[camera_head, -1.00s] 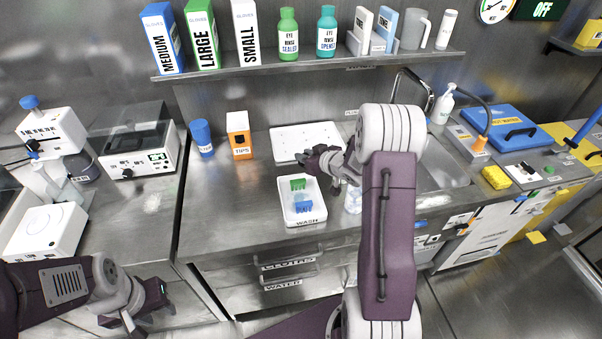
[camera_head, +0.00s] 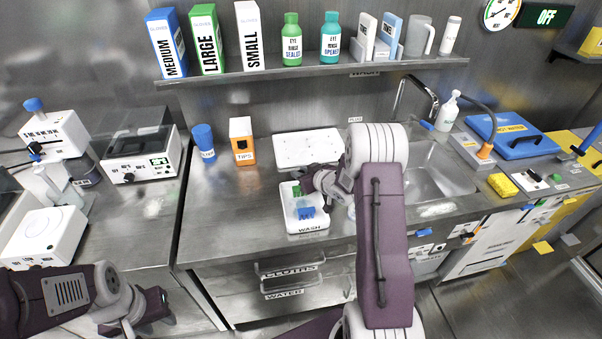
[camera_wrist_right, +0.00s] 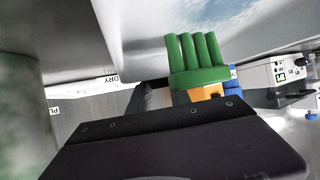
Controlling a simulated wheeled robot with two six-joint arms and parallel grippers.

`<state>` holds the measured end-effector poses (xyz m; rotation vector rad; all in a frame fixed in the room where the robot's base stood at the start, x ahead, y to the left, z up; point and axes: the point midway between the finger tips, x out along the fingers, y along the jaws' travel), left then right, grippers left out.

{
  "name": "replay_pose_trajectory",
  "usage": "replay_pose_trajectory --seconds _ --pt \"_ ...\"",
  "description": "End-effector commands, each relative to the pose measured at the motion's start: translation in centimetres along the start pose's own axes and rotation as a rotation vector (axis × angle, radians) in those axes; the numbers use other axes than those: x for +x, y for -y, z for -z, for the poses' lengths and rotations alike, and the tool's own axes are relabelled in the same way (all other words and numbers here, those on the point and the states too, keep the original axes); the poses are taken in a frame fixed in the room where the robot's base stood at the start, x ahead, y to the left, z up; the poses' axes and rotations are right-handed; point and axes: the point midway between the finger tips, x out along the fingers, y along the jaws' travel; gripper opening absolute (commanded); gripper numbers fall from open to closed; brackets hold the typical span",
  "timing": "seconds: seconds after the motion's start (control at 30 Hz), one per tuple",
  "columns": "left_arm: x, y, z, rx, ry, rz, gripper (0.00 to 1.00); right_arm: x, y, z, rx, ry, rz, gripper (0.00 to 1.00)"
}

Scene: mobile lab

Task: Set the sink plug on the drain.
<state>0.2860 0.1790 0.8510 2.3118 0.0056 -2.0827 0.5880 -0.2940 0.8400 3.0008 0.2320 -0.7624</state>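I cannot make out the sink plug; a small PLUG label (camera_head: 355,119) sits on the back wall, and my right arm hides the counter below it. The steel sink (camera_head: 440,172) is at the right, partly behind my right arm, and I cannot make out its drain. My right gripper (camera_head: 304,188) is at the white WASH tray (camera_head: 308,226), beside a green pegged piece (camera_head: 297,191). That green piece shows close ahead in the right wrist view (camera_wrist_right: 198,62); whether it is gripped is unclear. My left gripper (camera_head: 140,312) is open and empty at lower left.
A blue piece (camera_head: 306,212) lies in the tray. A white drying board (camera_head: 308,148) lies behind it. A tap (camera_head: 420,92) and soap bottle (camera_head: 447,112) stand behind the sink. A yellow sponge (camera_head: 503,185) lies right of it.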

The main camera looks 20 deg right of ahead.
Motion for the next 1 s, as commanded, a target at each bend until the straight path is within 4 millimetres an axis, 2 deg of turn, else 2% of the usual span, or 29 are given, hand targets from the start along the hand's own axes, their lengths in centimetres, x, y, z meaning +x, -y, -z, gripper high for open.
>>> replay_pose_trajectory --seconds 0.03,0.07,0.33,0.43,0.57,0.8,1.0 --pt "0.0 0.0 0.0 0.0 0.0 0.0 0.36 0.0 0.0 0.0 0.0 0.0 0.0 0.39" --pt "0.0 0.0 0.0 0.0 0.0 0.0 0.36 0.0 0.0 0.0 0.0 0.0 0.0 0.44" --pt "-0.2 0.0 0.0 0.0 0.0 0.0 0.36 -0.1 0.0 0.2 0.0 0.001 0.0 0.44" --pt "-0.4 0.0 0.0 0.0 0.0 0.0 0.36 -0.8 0.0 0.4 0.001 0.002 -0.001 0.44" --pt "-0.6 0.0 0.1 0.0 0.0 0.0 0.36 -3.1 -0.1 0.5 0.002 0.001 -0.002 0.44" --pt "-1.2 0.0 0.1 0.0 0.0 0.0 0.36 -8.3 -0.1 0.5 0.001 0.001 -0.004 0.44" --pt "-1.6 0.0 0.2 0.0 0.0 0.0 0.36 -11.4 -0.1 0.4 0.001 0.001 -0.002 0.44"
